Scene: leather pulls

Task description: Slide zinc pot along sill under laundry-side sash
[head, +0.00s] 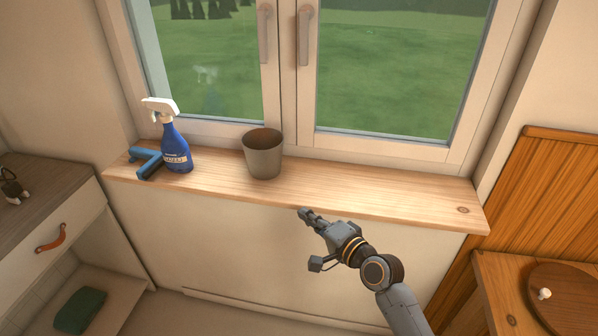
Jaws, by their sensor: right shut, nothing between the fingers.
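A grey zinc pot (264,156) with brown contents stands upright on the wooden sill (370,192), in front of where the two window sashes meet. The left sash (215,65) and the right sash (392,70) are both shut. My right gripper (303,213) is shut and empty at the sill's front edge, to the right of and nearer than the pot, apart from it. My left gripper is out of view. Which sash is the laundry-side one cannot be told from this view.
The sill right of the pot is clear. A drawer cabinet (50,225) is at left. A wooden counter (495,290) with a round board (570,300) is at right.

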